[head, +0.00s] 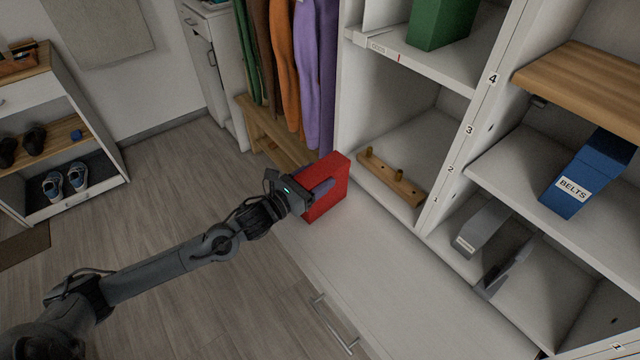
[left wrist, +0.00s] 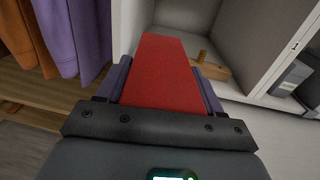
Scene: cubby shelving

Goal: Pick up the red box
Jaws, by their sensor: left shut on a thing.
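The red box (head: 333,181) is at the far left end of the white bench top, in front of the cubby shelving. My left gripper (head: 318,188) is shut on it, with one finger showing across its near face. In the left wrist view the red box (left wrist: 158,72) stands between the two purple-grey fingers, one on each side. Whether the box's underside touches the bench top cannot be told. My right gripper is not in view.
A wooden peg rail (head: 390,176) lies in the cubby behind the box. A blue BELTS box (head: 582,180), grey bins (head: 483,226) and a green box (head: 440,22) sit in the shelving. Clothes (head: 283,55) hang at the back left. The bench top (head: 390,270) is clear toward the front.

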